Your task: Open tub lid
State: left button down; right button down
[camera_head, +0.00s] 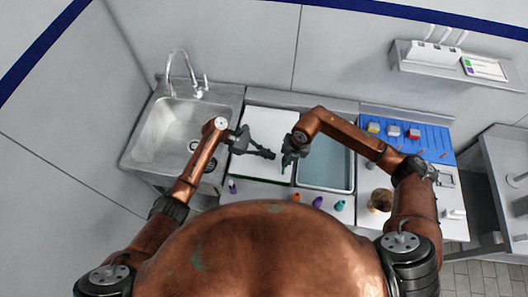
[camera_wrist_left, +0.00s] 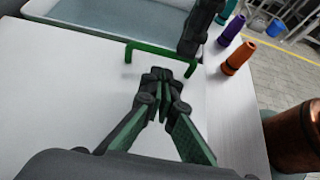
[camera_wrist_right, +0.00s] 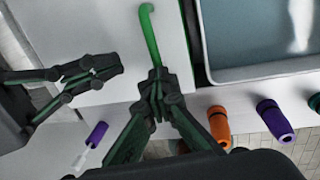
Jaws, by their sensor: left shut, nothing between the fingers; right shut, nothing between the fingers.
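The white lid (camera_head: 262,127) lies flat left of the tub (camera_head: 325,163), whose grey-blue inside is uncovered. A green bar handle (camera_wrist_left: 160,52) stands on the lid near its right edge; it also shows in the right wrist view (camera_wrist_right: 149,25). My left gripper (camera_head: 272,155) is shut and empty over the lid, pointing at the handle, which is just beyond its fingertips. My right gripper (camera_head: 287,163) is shut and empty close to one end of the handle; I cannot tell whether it touches. It also shows in the left wrist view (camera_wrist_left: 200,25).
A steel sink (camera_head: 170,128) with a tap is at the left. Orange (camera_wrist_right: 219,125), purple (camera_wrist_right: 275,118) and teal (camera_head: 340,205) bottles stand along the front edge. A blue board (camera_head: 435,137) with coloured blocks is at the right. A wall shelf (camera_head: 430,65) hangs above.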

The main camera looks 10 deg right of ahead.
aim_at(278, 162)
pick_arm(q)
jog(key=x, duration=0.4)
jog(key=shift+d+f, duration=0.2)
jog(key=shift+d, duration=0.15)
jog(key=shift+r+h, duration=0.5)
jog(key=shift+r, duration=0.35)
pick_arm(e)
jog(key=c, duration=2.7)
grip_release()
jog(key=shift+f, duration=0.1)
pick_arm(q)
jog(key=shift+w+r, duration=0.1)
jog(key=shift+r, duration=0.1)
pick_arm(e)
jog(key=o, duration=0.7)
jog(key=shift+c, duration=0.2)
pick_arm(q)
jog(key=shift+f, duration=0.1)
